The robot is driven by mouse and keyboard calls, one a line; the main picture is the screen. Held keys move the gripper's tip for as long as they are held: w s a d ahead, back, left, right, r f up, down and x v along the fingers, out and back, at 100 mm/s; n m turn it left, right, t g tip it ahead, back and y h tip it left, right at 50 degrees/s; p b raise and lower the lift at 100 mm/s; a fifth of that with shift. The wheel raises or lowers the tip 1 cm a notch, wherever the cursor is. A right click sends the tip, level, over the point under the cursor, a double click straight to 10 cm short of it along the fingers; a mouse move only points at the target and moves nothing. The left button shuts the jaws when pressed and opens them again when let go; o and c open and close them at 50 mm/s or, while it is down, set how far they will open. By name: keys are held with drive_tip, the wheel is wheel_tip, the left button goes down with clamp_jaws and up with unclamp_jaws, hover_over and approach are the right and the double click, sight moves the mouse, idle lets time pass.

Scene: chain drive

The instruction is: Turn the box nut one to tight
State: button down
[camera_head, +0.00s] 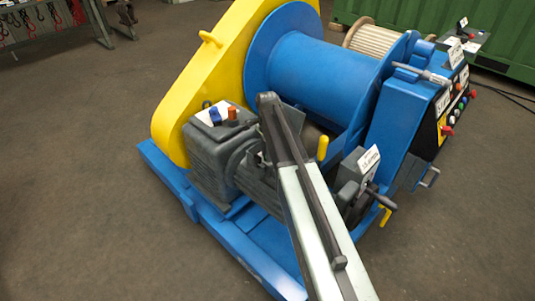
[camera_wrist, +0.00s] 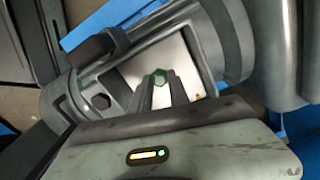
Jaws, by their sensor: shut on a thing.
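The box nut (camera_wrist: 157,74) shows as a small green-edged hexagon in the wrist view, against the pale inside of an open grey box (camera_wrist: 188,60). My gripper (camera_wrist: 160,82) reaches into the box from below in the picture. Its two narrow dark fingers are shut on the nut, with the nut's face showing at their tips. How tight the nut sits cannot be seen. In the head view my arm crosses in front of the grey motor (camera_head: 206,155) and hides the gripper and the nut.
A dark rounded part (camera_wrist: 103,45) stands close on the box's left rim. In the head view, a blue drum (camera_head: 305,75), a yellow guard (camera_head: 205,75) and a grey lever unit (camera_head: 352,170) surround the arm. Clear floor (camera_head: 75,200) lies left.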

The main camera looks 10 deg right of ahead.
drive_tip(key=shift+w+m, duration=0.15)
drive_tip(key=shift+m, duration=0.45)
drive_tip(key=c, duration=1.2)
unclamp_jaws()
drive_tip(key=shift+c, duration=0.2)
wheel_tip(320, 180, up, 8)
drive_tip(key=p, duration=0.8)
drive_tip(key=shift+f, duration=0.1)
